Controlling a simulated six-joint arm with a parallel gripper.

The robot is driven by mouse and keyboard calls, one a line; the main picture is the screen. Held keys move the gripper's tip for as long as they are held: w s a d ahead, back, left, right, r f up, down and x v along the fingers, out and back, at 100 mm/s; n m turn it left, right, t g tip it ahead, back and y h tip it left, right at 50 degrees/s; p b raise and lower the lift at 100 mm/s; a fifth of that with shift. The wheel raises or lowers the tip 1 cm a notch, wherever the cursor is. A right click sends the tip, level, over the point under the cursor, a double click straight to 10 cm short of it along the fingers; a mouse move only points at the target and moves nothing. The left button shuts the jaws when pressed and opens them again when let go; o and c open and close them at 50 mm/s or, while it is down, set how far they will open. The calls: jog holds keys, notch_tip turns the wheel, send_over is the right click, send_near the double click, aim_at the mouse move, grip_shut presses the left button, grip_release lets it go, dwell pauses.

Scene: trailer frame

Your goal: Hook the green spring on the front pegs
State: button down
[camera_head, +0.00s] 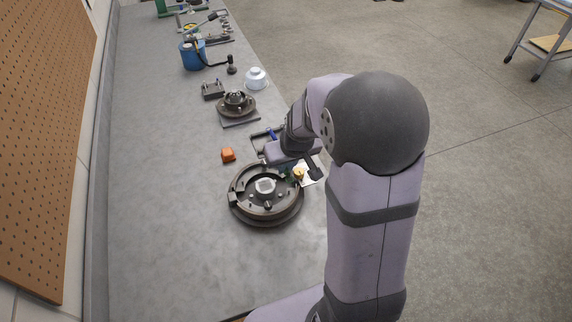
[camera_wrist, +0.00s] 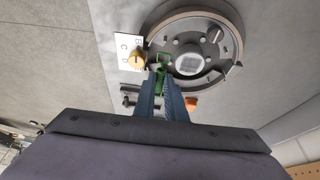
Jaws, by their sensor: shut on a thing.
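The round dark brake assembly (camera_head: 241,208) lies on the bench, and it also shows at the top of the wrist view (camera_wrist: 236,32). It has a pale square hub (camera_wrist: 188,64) and several small pegs or studs; which ones are the front pegs I cannot tell. My gripper (camera_wrist: 162,84) is shut on the green spring (camera_wrist: 161,68), at the rim of the assembly nearest the white card. In the head view my arm partly hides the gripper, and only a small bit of green shows. Whether the spring touches any peg I cannot tell.
The white lettered card (camera_wrist: 126,42) with a yellow-orange knob-like piece (camera_wrist: 137,60) lies beside the assembly. An orange block (camera_head: 228,155) sits near it. A smaller hub (camera_head: 236,104), a white pot (camera_head: 256,78) and a blue can (camera_head: 192,56) stand farther back. The left bench area is clear.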

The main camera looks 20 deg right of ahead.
aim_at(288, 176)
jog(key=shift+f+b, duration=1.85)
jog(key=shift+f, duration=0.5)
jog(key=shift+f+b, duration=0.8)
jog(key=shift+f, duration=0.05)
dwell(1.5)
jog(key=c, duration=1.7)
grip_release()
jog(key=c, duration=0.3)
jog(key=shift+c, duration=0.2)
jog(key=shift+r, duration=0.15)
jog(key=shift+r+p, duration=3.05)
jog(key=shift+r, duration=0.35)
jog(key=shift+f, duration=0.1)
